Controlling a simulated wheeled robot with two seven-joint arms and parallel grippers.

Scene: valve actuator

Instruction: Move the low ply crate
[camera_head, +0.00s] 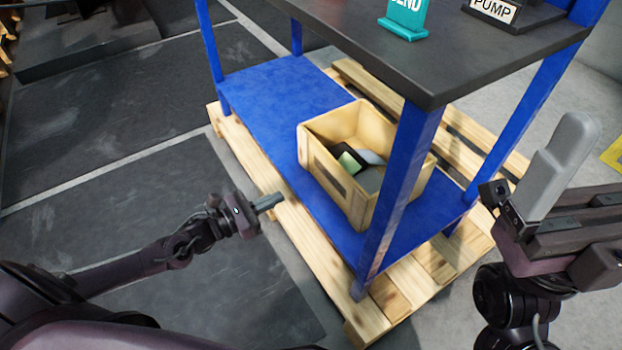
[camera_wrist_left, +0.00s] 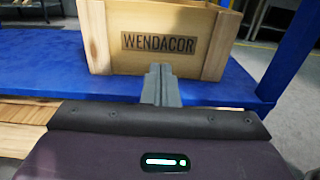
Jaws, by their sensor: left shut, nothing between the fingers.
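The low ply crate (camera_head: 335,185) stands upright on the blue lower shelf of a bench, partly behind a blue leg. A green item and dark and grey items lie inside it. In the left wrist view its front wall (camera_wrist_left: 200,25) faces me and bears the label "WENDACOR". My left gripper (camera_head: 277,200) is shut and empty, in front of the crate and apart from it. Its closed fingers (camera_wrist_left: 160,75) point at the crate's front wall in the wrist view. My right gripper (camera_head: 572,125) is at the right, away from the crate; its finger opening is unclear.
The blue shelf (camera_head: 270,90) has free room left of the crate. A dark upper top (camera_head: 440,60) overhangs the crate's rear side, carrying a teal sign (camera_head: 405,20) and a "PUMP" sign (camera_head: 494,10). Blue legs (camera_head: 400,190) flank the shelf. A wooden pallet (camera_head: 250,165) lies underneath.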

